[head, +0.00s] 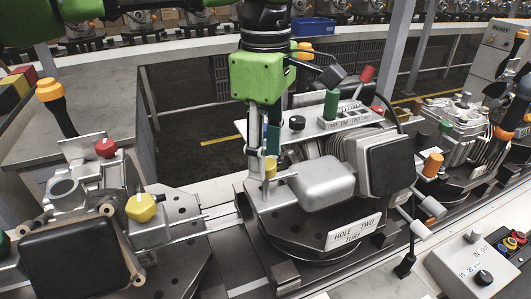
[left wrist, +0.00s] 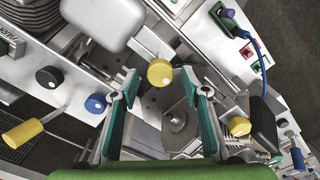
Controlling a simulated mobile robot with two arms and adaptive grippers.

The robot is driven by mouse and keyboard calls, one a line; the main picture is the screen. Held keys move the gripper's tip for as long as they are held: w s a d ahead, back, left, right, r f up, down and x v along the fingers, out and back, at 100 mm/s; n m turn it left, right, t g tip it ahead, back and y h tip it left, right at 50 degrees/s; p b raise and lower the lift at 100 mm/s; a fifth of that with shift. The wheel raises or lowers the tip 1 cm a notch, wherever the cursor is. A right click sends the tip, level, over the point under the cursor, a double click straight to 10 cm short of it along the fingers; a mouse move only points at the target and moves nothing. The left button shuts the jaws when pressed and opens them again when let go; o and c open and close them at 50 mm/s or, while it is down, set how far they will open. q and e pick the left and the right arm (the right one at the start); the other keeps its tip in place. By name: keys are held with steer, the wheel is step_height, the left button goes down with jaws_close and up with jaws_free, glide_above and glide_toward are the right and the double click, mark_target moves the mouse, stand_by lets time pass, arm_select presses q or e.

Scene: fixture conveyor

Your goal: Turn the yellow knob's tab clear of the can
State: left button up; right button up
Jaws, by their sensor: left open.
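The yellow knob (head: 270,168) sits at the near left end of the middle fixture, below my left gripper (head: 264,152). In the left wrist view the round yellow knob (left wrist: 160,73) shows between the two teal-lined fingers of my left gripper (left wrist: 159,82). The fingers are open, with a gap on each side of the knob. The silver rounded can (head: 321,182) lies right of the knob; it also shows in the left wrist view (left wrist: 103,20). A pale tab (left wrist: 149,43) runs from the knob toward the can. Whether it overlaps the can's edge is unclear. My right gripper is not in view.
A panel with a green handle (head: 331,103) stands behind the can, and a dark square block (head: 389,163) right of it. A left fixture carries another yellow knob (head: 141,207) and a red knob (head: 106,147). A switch box (head: 478,265) is at lower right.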

arm_select(q)
steer(key=shift+f, duration=0.55)
steer(key=c, duration=1.1)
